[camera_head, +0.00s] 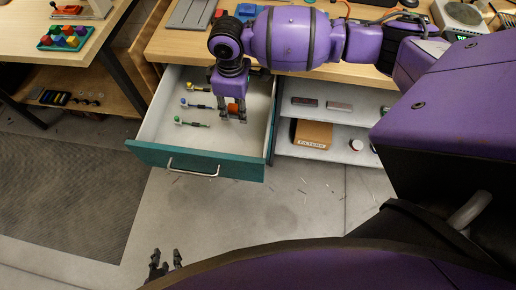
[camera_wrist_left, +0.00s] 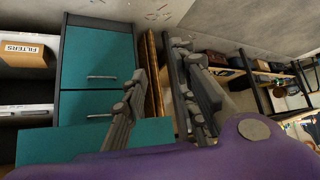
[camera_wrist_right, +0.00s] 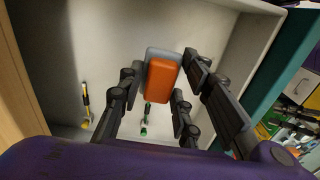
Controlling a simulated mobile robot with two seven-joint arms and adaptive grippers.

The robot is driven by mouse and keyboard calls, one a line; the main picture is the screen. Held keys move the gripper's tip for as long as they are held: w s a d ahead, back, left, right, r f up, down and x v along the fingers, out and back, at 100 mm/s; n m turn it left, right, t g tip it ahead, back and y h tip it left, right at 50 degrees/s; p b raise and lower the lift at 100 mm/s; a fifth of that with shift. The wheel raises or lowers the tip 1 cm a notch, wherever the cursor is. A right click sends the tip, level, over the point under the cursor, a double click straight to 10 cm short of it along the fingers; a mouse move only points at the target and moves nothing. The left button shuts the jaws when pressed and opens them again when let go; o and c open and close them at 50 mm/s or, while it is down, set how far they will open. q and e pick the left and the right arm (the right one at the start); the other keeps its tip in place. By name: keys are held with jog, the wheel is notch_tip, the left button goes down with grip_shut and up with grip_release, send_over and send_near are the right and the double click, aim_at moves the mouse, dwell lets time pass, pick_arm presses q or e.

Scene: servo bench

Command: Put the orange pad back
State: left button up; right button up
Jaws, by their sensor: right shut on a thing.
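The orange pad (camera_wrist_right: 163,82), an orange block with a grey part behind it, sits between the fingers of my right gripper (camera_wrist_right: 165,75). My right gripper (camera_head: 234,118) is shut on it and points down into the open teal-fronted drawer (camera_head: 205,162). In the head view only a bit of the pad (camera_head: 233,108) shows between the fingers. I cannot tell whether the pad touches the drawer floor. My left gripper (camera_head: 165,262) is open and empty, low in front of the drawer; its spread fingers show in the left wrist view (camera_wrist_left: 160,85).
Several slim tools with coloured ends, one being a green-ended tool (camera_head: 190,123), lie in the drawer's left part. A box marked FILTERS (camera_head: 312,134) stands on the shelf right of the drawer. A wooden workbench (camera_head: 170,48) is above. The floor in front is open.

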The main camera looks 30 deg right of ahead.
jog(key=shift+s+a+f, duration=0.15)
jog(key=shift+s+a, duration=0.05)
jog(key=shift+a, duration=0.1)
jog(key=shift+s+f, duration=0.1)
jog(key=shift+f, duration=0.25)
send_over(238, 134)
notch_tip(238, 134, down, 6)
jog(key=shift+d+r, duration=0.1)
jog(key=shift+r, duration=0.15)
jog(key=shift+f+b, duration=0.4)
jog(key=shift+f, duration=1.6)
jog(key=shift+f, duration=0.2)
jog(key=o, duration=1.1)
jog(key=shift+r, duration=0.15)
